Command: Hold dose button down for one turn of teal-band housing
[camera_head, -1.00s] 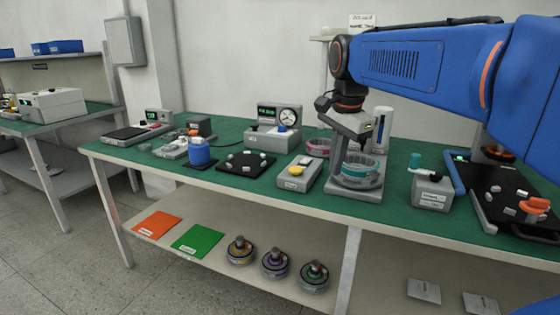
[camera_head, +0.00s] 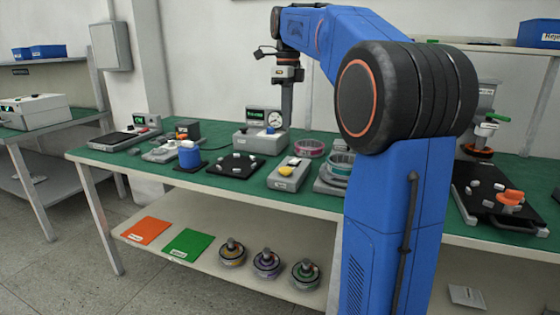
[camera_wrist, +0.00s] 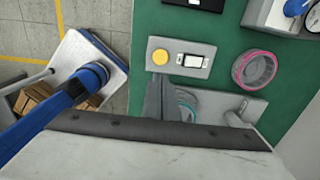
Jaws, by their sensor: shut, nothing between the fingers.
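A yellow button (camera_head: 286,171), which I take for the dose button, sits on a grey box (camera_head: 285,184) in the middle of the bench. In the wrist view the teal band (camera_wrist: 184,100) is mostly hidden by my gripper. My gripper (camera_head: 285,124) is shut and empty, pointing down, raised above the bench and apart from the button.
A pink-band ring (camera_head: 309,148) lies behind the box and housing. A gauge station (camera_head: 260,140) stands at the back, and a black plate (camera_head: 236,165) with small parts lies to the left. A blue cylinder (camera_head: 189,154) stands further left. My arm hides part of the right bench.

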